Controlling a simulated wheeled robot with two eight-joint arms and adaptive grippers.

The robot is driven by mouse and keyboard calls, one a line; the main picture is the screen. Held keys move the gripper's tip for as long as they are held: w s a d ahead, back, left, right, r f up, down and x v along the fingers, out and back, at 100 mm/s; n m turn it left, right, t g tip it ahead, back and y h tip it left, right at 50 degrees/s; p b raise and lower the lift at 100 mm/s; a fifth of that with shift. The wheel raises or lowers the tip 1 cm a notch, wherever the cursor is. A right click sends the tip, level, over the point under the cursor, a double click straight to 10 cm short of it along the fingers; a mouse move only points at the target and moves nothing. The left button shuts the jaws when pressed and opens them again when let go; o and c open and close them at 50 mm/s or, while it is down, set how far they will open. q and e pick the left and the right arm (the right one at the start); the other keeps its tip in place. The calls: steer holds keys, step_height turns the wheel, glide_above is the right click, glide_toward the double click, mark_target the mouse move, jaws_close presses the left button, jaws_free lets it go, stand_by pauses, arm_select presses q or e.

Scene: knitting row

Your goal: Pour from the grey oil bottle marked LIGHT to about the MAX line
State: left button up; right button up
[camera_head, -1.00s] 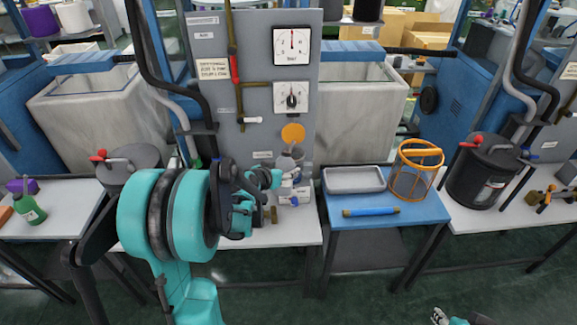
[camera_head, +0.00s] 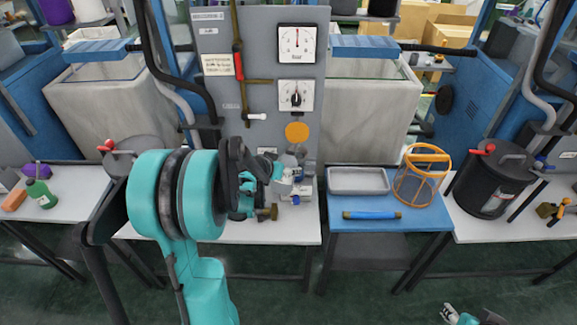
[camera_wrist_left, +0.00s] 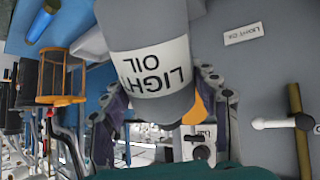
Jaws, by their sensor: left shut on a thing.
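The grey oil bottle, with a white label reading LIGHT OIL, fills the upper middle of the left wrist view (camera_wrist_left: 150,65), its lettering upside down there. My left gripper (camera_wrist_left: 165,100) is shut on it, a finger on each side. In the head view the gripper (camera_head: 268,178) is in front of the grey panel, with the bottle (camera_head: 290,162) partly hidden behind it. A small pale fitting (camera_head: 304,187) with a blue part sits just below the bottle. I cannot make out a MAX line or any oil level. My right gripper (camera_head: 449,313) is low at the bottom edge, its opening unclear.
The panel (camera_head: 225,100) carries two dials and an orange disc (camera_head: 297,132). To the right, a blue table holds a grey tray (camera_head: 333,182), a blue rod (camera_head: 371,215) and an orange basket (camera_head: 422,176). A black pot (camera_head: 487,185) stands further right. A green bottle (camera_head: 42,194) is far left.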

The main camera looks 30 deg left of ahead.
arm_select(q)
steer(key=shift+s+a+r, duration=0.1)
steer(key=shift+s, duration=0.15)
steer(key=shift+w, duration=0.1)
steer(key=shift+w+r+g+p, duration=0.15)
steer(key=shift+r+g+p, duration=0.3)
steer(key=shift+p, duration=0.4)
steer(key=shift+r+g+p, duration=0.35)
steer(key=shift+r+p, duration=0.1)
steer(key=shift+p, duration=0.3)
steer(key=shift+r+g+p, duration=0.4)
steer(key=shift+r+p, duration=0.05)
steer(key=shift+p, duration=0.3)
